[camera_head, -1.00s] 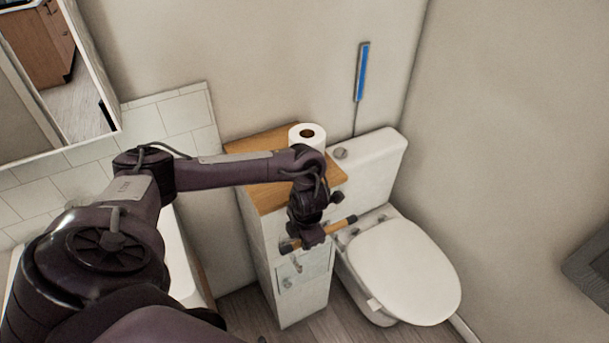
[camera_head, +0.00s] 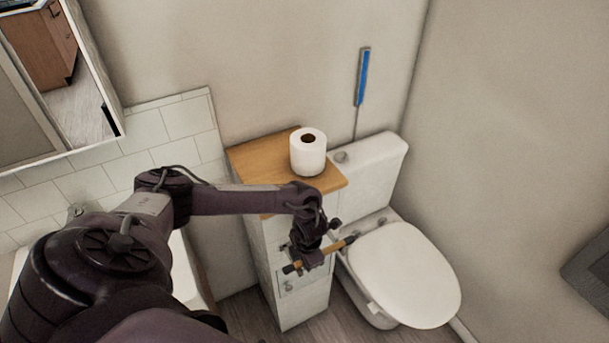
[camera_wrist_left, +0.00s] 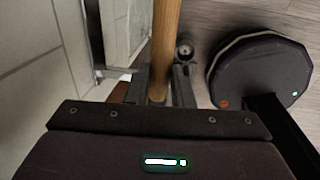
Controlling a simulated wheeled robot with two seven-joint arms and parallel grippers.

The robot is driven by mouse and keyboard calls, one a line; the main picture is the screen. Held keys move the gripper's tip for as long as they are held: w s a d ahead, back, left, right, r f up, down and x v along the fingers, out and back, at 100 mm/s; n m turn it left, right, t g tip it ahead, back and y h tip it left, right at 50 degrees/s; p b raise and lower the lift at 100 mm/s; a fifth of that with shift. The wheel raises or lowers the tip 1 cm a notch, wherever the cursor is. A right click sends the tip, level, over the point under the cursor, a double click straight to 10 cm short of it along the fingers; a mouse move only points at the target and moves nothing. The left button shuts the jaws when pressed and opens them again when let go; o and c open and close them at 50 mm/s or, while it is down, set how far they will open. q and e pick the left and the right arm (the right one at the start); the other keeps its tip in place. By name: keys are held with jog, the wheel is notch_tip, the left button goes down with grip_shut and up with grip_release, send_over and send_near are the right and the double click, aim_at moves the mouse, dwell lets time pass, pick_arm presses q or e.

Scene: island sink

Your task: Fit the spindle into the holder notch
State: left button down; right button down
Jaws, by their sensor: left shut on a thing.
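The spindle is a light wooden rod (camera_head: 334,248) with dark ends, held nearly level but slanted in the head view, in front of the white cabinet. My left gripper (camera_head: 313,261) is shut around its middle. In the left wrist view the wooden rod (camera_wrist_left: 166,40) runs up between the fingers (camera_wrist_left: 159,88). Small metal holder parts (camera_head: 289,284) show on the cabinet front, just below the spindle's left end. A metal arm of the holder (camera_wrist_left: 116,73) shows left of the rod in the wrist view. The notch itself is not clear. My right gripper is not in view.
A toilet paper roll (camera_head: 308,158) stands on the cabinet's wooden top (camera_head: 262,160). The toilet (camera_head: 403,272) is close to the right of the spindle. The tiled wall (camera_head: 165,135) and a basin edge are at left.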

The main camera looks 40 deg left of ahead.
pick_arm(q)
jog(key=c, duration=1.3)
grip_release()
jog(key=shift+r, duration=0.25)
jog(key=r, duration=0.4)
jog(key=d+r, duration=0.1)
jog(key=r, duration=0.6)
jog(key=shift+s+d+r, duration=0.3)
jog(key=shift+s, duration=0.05)
